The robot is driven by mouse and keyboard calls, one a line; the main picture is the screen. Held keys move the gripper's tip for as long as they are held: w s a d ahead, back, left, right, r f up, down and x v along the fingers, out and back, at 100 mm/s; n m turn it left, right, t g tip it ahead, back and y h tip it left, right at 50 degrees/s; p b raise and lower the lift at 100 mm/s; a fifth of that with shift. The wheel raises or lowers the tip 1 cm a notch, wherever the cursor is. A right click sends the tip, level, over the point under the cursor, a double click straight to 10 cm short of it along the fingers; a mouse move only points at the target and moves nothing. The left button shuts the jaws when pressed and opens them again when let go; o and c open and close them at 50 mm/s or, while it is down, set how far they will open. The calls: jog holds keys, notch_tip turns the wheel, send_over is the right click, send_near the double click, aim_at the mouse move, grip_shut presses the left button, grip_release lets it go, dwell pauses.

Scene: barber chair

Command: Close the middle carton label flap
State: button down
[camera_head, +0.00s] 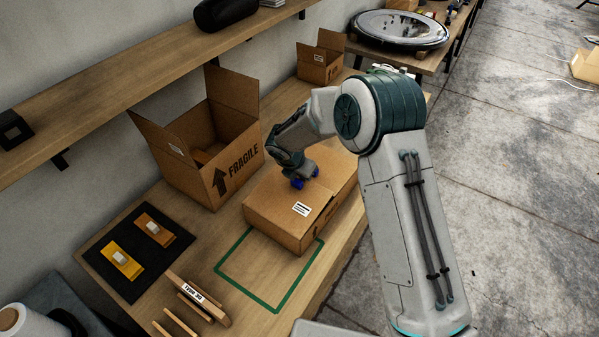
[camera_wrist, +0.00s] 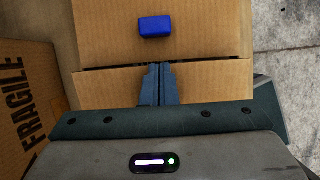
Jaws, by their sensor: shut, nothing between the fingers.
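The middle carton (camera_head: 280,226) is a low brown box on the bench. Its label flap, with a white label (camera_head: 301,209), lies about flat across the near part of the top. My gripper (camera_head: 299,183) points down over the carton top, by the label flap's inner edge; the head view does not show clearly whether it touches. In the wrist view my fingers (camera_wrist: 157,85) are together and empty, over cardboard just below the seam between two top panels. A blue block (camera_wrist: 156,27) rests on the far panel (camera_wrist: 210,35). The label is hidden in the wrist view.
A tall open FRAGILE carton (camera_head: 222,165) stands close on the left. A smaller open carton (camera_head: 318,66) is behind. A green outline (camera_head: 262,291), a black mat (camera_head: 105,248) and wooden pieces (camera_head: 190,300) lie nearer. A shelf (camera_head: 120,65) overhangs the left; open floor lies right.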

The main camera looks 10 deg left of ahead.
dwell(0.8)
jog(key=shift+r+p, duration=0.95)
jog(key=shift+r, duration=0.2)
notch_tip(320, 180, up, 4)
jog(key=shift+s+a+f+p, duration=0.1)
jog(key=shift+p, duration=1.15)
jog(key=w+d+r+b, duration=0.2)
jog(key=w+r+b, duration=0.1)
jog(key=w+r, duration=0.3)
jog(key=m+g+y+b, duration=0.1)
jog(key=m+g+b, duration=0.2)
jog(key=m+b, duration=1)
send_near(296, 180)
jog(key=f+m+p, duration=0.1)
jog(key=f+p, duration=0.1)
jog(key=f+m+p, duration=0.2)
jog(key=w+f+m+p, duration=0.1)
jog(key=f+m+p, duration=0.1)
jog(key=f, duration=0.1)
jog(key=shift+d+f, duration=0.1)
jog(key=shift+d, duration=0.15)
